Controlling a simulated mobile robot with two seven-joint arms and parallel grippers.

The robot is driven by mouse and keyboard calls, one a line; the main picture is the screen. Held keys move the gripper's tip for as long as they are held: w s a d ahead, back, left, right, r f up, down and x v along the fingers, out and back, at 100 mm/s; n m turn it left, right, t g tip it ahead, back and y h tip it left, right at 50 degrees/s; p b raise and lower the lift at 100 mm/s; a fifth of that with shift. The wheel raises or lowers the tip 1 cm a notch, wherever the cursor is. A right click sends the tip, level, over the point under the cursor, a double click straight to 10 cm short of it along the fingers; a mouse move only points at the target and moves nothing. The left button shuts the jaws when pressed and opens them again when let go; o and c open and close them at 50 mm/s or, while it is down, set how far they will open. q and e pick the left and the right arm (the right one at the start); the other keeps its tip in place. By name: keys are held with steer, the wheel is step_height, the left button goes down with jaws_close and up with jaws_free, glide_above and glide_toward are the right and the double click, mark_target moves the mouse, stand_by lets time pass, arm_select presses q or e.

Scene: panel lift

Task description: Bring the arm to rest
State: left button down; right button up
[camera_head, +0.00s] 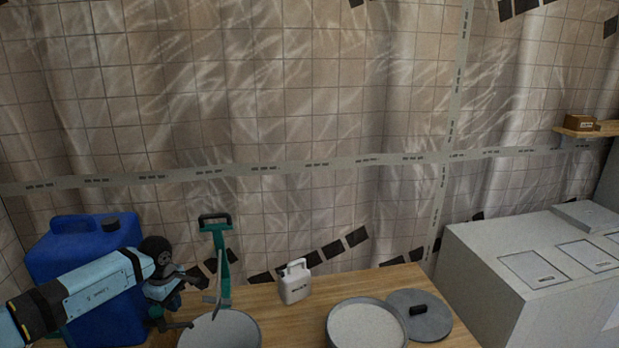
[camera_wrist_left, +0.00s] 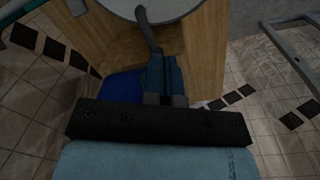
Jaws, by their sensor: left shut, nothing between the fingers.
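My left arm comes in from the left in the head view, and its gripper (camera_head: 175,302) hangs near the left end of the wooden table, in front of a blue canister. The gripper is shut and empty. In the wrist view the gripper (camera_wrist_left: 167,80) shows small, close to the table's wooden side and below a round pale bowl. The fingertips are dark and hard to make out in the head view. My right arm and gripper are not in view.
The table (camera_head: 265,312) carries a pale bowl (camera_head: 222,330), a teal tool with a black handle (camera_head: 219,255), a white container (camera_head: 294,283), a filled pan (camera_head: 366,326) and a grey lid (camera_head: 420,322). The blue canister (camera_head: 85,248) is at left, a grey cabinet (camera_head: 500,283) at right.

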arm_select(q)
steer(key=s+d+f+n+h, duration=0.1)
steer(key=s+d+f+h, duration=0.2)
steer(key=d, duration=0.3)
steer(key=s+d+f+n+h, duration=0.1)
steer(key=s+d+f+h, duration=0.1)
steer(key=d, duration=0.4)
steer(key=s+d+r+n+t+h, duration=0.1)
steer(key=s+d+n+t+h, duration=0.2)
steer(key=s+d+n+h, duration=0.45)
steer(key=s+d+r+n+t+h, duration=0.15)
steer(key=s+d+n+h, duration=0.25)
steer(key=d+n, duration=0.55)
steer(key=s+a+f+n+t+y, duration=0.2)
steer(key=s+a+f+n+y, duration=0.2)
steer(key=n, duration=0.7)
steer(key=s+a+f+n+t+y, duration=0.2)
steer(key=s+a+f+n+y, duration=0.2)
steer(key=s+n, duration=0.5)
steer(key=s+a+f+n+t+y, duration=0.2)
steer(key=s+a+f+n+y, duration=0.2)
steer(key=n, duration=1.1)
steer(key=s+f+y, duration=0.1)
steer(key=s, duration=0.2)
steer(key=shift+y, duration=0.35)
